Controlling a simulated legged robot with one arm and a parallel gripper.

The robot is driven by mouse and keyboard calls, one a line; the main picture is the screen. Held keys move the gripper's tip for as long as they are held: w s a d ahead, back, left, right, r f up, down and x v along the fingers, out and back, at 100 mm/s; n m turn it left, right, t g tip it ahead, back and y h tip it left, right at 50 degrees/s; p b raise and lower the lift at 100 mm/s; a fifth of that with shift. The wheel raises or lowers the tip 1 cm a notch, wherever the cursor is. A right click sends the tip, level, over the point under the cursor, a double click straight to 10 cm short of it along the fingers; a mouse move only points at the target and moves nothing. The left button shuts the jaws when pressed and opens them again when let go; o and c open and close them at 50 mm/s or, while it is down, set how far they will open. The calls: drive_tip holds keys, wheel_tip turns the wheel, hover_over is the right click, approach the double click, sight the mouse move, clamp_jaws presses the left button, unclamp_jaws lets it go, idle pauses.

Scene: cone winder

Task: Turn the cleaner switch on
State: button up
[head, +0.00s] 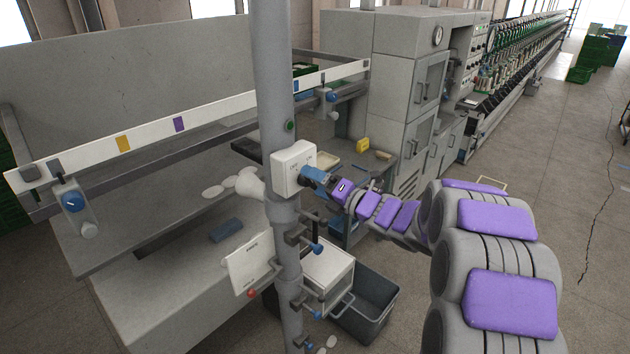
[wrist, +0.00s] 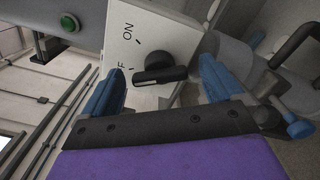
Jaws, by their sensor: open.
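The cleaner switch is a white box (head: 290,168) on the grey vertical post in the head view. In the wrist view its white face (wrist: 172,28) carries the word ON and a partly hidden label showing an F. A black rotary knob (wrist: 160,68) sits on that face, its bar lying nearly level in the picture, one end towards the F label. My gripper (head: 309,176) is at the box's right side in the head view. In the wrist view my gripper's blue fingers (wrist: 162,84) are apart, one on each side of the knob; I cannot tell whether they touch it.
A green button (head: 290,126) is on the post above the box; it also shows in the wrist view (wrist: 69,22). A white cone (head: 250,185) is left of the post. Blue-knobbed clamps (head: 317,248) and a grey bin (head: 366,302) are below. Open floor lies right.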

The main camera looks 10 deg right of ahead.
drive_tip(key=shift+w+a, duration=0.3)
drive_tip(key=shift+w, duration=0.15)
drive_tip(key=shift+c, duration=0.4)
drive_tip(key=c, duration=0.9)
